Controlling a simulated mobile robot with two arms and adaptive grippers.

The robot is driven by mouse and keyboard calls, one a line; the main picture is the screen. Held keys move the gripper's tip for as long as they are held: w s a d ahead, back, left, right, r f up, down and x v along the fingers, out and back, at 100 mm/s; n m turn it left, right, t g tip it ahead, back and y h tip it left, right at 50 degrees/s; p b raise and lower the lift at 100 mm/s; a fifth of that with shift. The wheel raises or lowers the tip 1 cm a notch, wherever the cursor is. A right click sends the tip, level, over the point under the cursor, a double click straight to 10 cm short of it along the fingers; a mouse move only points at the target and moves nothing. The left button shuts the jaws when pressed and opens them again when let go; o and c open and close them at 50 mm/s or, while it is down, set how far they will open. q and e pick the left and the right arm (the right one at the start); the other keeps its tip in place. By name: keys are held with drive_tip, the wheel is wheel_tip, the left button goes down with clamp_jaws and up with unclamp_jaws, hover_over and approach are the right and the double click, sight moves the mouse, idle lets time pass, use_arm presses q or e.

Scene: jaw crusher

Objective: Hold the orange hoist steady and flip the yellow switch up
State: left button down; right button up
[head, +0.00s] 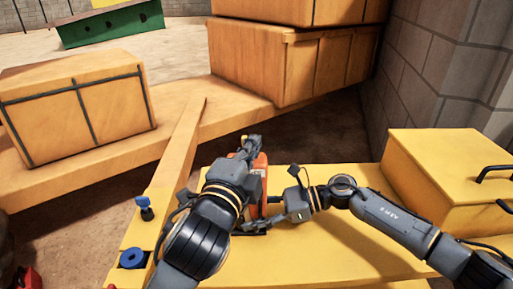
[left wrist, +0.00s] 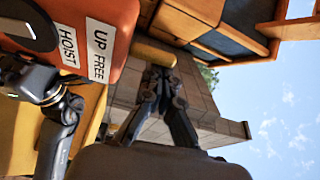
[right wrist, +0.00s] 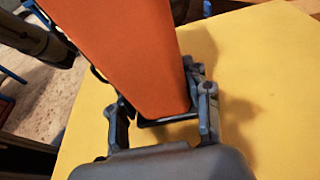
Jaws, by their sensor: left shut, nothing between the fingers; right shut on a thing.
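The orange hoist (head: 263,164) stands upright on the yellow surface in the head view, partly hidden behind my left arm. Its labels, "UP FREE" and "HOIST", show on its orange body in the left wrist view (left wrist: 92,30). My right gripper (right wrist: 158,112) is shut on the lower part of the orange hoist (right wrist: 125,50), one finger on each side. My left gripper (head: 250,142) is shut and empty beside the hoist's top; its fingers also show in the left wrist view (left wrist: 160,82). A rounded yellow piece (left wrist: 155,52) shows beyond those fingertips; I cannot tell whether it is the switch.
A yellow box with dark handles (head: 440,175) stands at the right. A blue knob (head: 143,202) and a blue ring (head: 133,258) are at the left edge of the yellow surface (head: 335,255). Orange crates (head: 290,65) and a stone wall (head: 430,70) lie beyond.

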use_arm(q)
drive_tip(key=shift+a+r+n+t, duration=0.1)
drive_tip(key=shift+a+n+t, duration=0.2)
drive_tip(key=shift+n, duration=0.6)
drive_tip(key=s, duration=0.9)
drive_tip(key=shift+s+d+r, duration=0.15)
drive_tip(key=shift+s+d, duration=0.1)
drive_tip(key=shift+d, duration=0.05)
use_arm(e)
drive_tip(key=o, duration=0.9)
drive_tip(key=shift+o, duration=0.2)
